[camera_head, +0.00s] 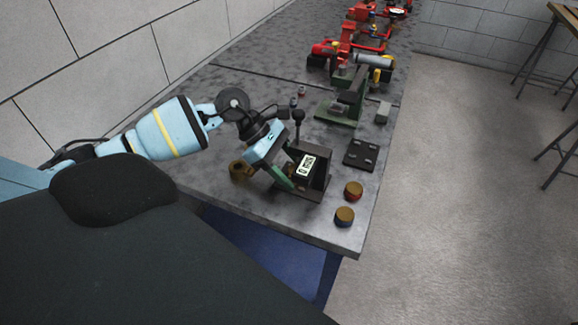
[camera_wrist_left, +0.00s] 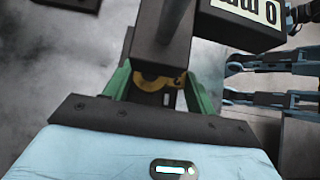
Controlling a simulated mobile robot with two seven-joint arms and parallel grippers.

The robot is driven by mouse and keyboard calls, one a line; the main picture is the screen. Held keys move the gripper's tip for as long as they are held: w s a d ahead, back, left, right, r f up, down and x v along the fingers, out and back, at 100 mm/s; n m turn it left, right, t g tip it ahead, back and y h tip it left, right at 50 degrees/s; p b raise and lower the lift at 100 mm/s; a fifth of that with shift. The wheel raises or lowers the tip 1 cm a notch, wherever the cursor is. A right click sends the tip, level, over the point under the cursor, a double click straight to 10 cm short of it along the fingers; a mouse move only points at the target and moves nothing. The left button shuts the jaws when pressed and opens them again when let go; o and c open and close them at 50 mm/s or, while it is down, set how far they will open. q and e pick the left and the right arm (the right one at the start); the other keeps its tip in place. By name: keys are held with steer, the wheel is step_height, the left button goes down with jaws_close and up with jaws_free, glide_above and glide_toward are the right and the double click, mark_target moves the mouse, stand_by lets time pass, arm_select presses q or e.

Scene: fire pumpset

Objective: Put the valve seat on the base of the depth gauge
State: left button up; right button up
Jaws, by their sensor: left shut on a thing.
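The depth gauge (camera_head: 318,188) stands on the table near its front corner, with a dark base and a lit display reading 0 mm. The display also shows in the left wrist view (camera_wrist_left: 255,14). My left gripper (camera_wrist_left: 158,88) reaches to the gauge, its green fingers shut around a brass, ring-like part, the valve seat (camera_wrist_left: 150,82). The seat is under the gauge's dark column, which hides part of it. I cannot tell whether it touches the base.
A brass fitting (camera_head: 238,172) lies left of the gauge. A dark plate (camera_head: 361,154) and a green fixture (camera_head: 345,105) are behind. Red pump parts (camera_head: 360,40) stand farther back.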

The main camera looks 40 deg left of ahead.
arm_select(q)
steer(key=shift+f, duration=0.1)
steer(key=o, duration=0.8)
steer(key=shift+f, duration=0.15)
steer(key=o, duration=0.5)
steer(key=shift+r, duration=0.25)
steer(key=shift+b+v, duration=1.05)
steer(key=shift+v, duration=5)
arm_select(e)
steer(key=shift+s+a+f, duration=0.1)
steer(key=shift+s+f, duration=0.25)
steer(key=shift+f, duration=0.3)
steer(key=shift+s+f, duration=0.3)
steer(key=shift+f, duration=0.3)
